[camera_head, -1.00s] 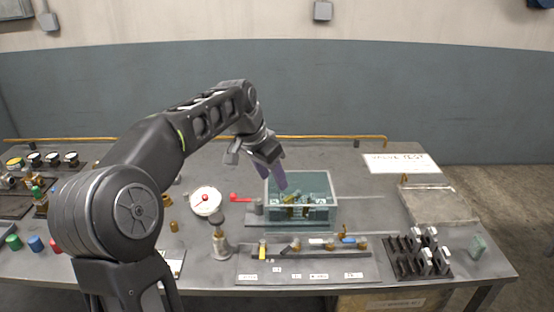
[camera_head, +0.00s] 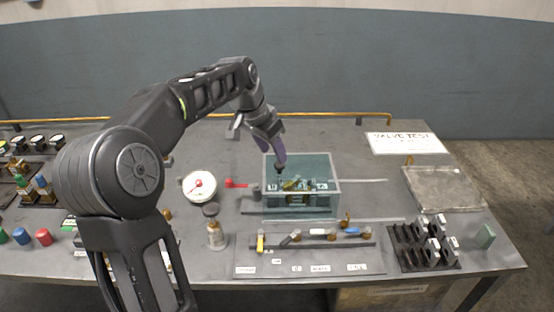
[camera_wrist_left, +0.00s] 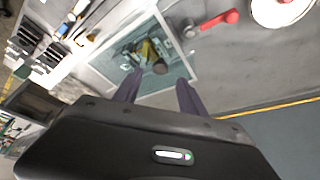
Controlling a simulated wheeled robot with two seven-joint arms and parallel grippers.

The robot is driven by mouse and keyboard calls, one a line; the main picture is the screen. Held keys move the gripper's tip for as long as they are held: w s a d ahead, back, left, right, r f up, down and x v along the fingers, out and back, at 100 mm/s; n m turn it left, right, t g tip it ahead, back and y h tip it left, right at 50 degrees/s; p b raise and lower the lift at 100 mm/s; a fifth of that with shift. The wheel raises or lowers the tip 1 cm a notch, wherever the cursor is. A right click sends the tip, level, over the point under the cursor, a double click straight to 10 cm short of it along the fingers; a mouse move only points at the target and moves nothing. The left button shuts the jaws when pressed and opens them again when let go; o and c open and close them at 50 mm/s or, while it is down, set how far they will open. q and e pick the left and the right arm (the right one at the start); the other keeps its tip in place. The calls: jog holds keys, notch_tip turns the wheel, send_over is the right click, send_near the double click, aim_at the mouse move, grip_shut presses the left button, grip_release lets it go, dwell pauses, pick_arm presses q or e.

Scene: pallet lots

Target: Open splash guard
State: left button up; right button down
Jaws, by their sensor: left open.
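The splash guard (camera_head: 318,204) appears to be the clear box with pale edges on the bench, around a teal basin with brass and dark fittings inside. My left gripper (camera_head: 279,166) hangs at the back of the box with its purple fingers pointing down. In the left wrist view, the open fingers (camera_wrist_left: 158,84) straddle the line to a dark round knob (camera_wrist_left: 160,67), with the clear box (camera_wrist_left: 188,52) beyond them. I cannot tell whether the fingers touch the knob or the box. My right gripper is not in view.
A red-handled lever (camera_head: 238,184) and a white gauge (camera_head: 199,186) stand left of the box. A strip with small coloured valves (camera_head: 315,234) lies in front. A brass pipe runs along the back.

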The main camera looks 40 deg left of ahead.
aim_at(279, 164)
pick_arm(q)
jog(key=x, duration=0.5)
jog(key=shift+f, duration=0.1)
grip_shut()
dwell(0.4)
dwell(0.9)
